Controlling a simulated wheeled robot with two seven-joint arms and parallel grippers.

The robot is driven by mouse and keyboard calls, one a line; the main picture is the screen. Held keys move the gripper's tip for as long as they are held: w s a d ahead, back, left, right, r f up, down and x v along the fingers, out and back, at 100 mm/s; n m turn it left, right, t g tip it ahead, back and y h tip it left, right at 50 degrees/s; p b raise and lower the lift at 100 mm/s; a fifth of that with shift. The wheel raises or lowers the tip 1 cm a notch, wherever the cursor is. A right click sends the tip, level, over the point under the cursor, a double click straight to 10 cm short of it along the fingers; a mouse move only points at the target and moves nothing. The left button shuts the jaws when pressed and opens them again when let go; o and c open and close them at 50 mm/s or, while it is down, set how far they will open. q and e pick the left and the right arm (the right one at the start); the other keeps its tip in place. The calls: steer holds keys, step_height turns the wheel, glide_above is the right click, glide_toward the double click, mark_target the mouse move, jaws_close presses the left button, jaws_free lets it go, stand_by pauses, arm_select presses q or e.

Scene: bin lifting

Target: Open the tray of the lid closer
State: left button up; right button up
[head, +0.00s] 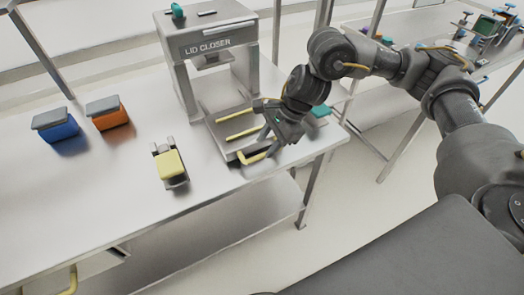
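The lid closer (251,42) is a light grey metal frame with its name on the front, at the back of the table's middle. Its tray (221,137) is at the base, with yellow bars across it and a curved yellow handle (262,155) at the front right. My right gripper (256,146) comes down from the right, with its fingers at the tray's front edge close to the handle. The hand partly hides the tray. I cannot tell whether the fingers touch or grip the handle. My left gripper is not in view.
A blue bin (60,132) and an orange bin (112,119), both with grey lids, stand at the table's left. A yellow-topped grey device (171,166) stands left of the tray. A teal piece (320,111) lies right of the hand. The table's front left is clear.

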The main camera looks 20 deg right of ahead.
steer(key=v, duration=0.6)
steer(key=shift+r+b, duration=0.15)
steer(key=shift+b, duration=0.2)
steer(key=shift+d, duration=0.1)
